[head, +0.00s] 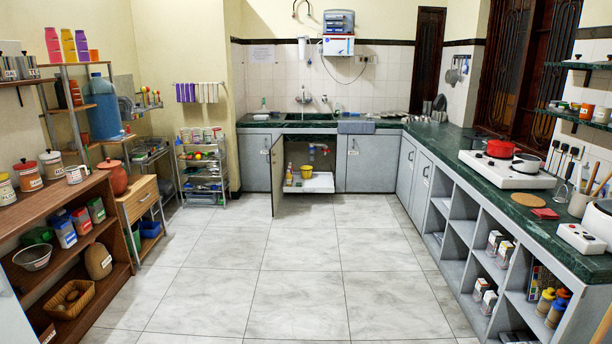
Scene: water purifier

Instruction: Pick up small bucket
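A small yellow container (306,172), which looks like the small bucket, stands inside the open cabinet under the sink, at the far wall. It is too small in the head view to make out a handle. It sits on the pale cabinet floor (322,184), beside a small yellow bottle (289,176) to its left. Neither of my grippers shows in the head view.
The cabinet door (277,176) stands open toward me, left of the opening. The tiled floor (305,255) between is clear. Wooden shelves (60,250) line the left. A green-topped counter (480,175) with open cubbies runs along the right. A wire rack (203,170) stands back left.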

